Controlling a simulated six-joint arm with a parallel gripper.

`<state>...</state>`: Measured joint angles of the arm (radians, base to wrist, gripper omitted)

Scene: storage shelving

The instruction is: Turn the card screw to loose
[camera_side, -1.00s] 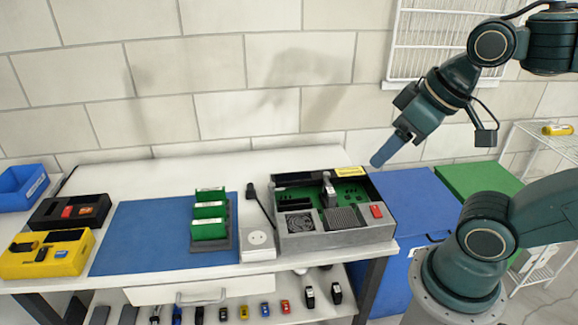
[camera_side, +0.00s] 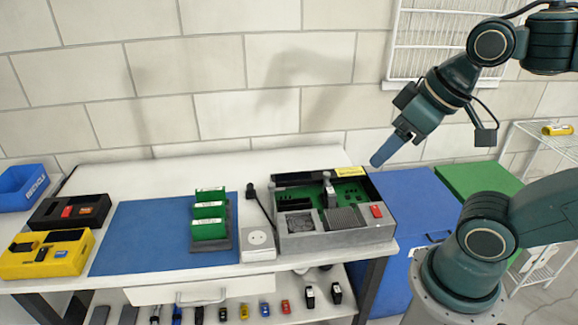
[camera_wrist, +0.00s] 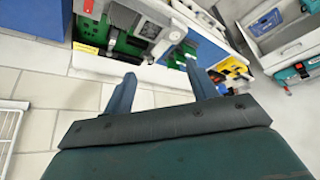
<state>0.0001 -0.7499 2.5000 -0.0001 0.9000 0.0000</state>
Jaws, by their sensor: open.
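The grey electronics case (camera_side: 335,240) stands open at the right end of the white bench, with a green circuit board (camera_side: 349,191) inside. A grey upright part (camera_side: 329,192) stands in it; the card screw is too small to make out. The case also shows at the top of the wrist view (camera_wrist: 150,12). My gripper (camera_side: 377,163) is in the air above and to the right of the case, apart from it. In the wrist view its two blue fingers (camera_wrist: 160,88) are spread with nothing between them.
A white socket box (camera_side: 259,240) with a plug and cable sits left of the case. Yellow (camera_side: 50,258) and black trays are at the far left. A blue bin (camera_side: 405,205) stands right of the bench.

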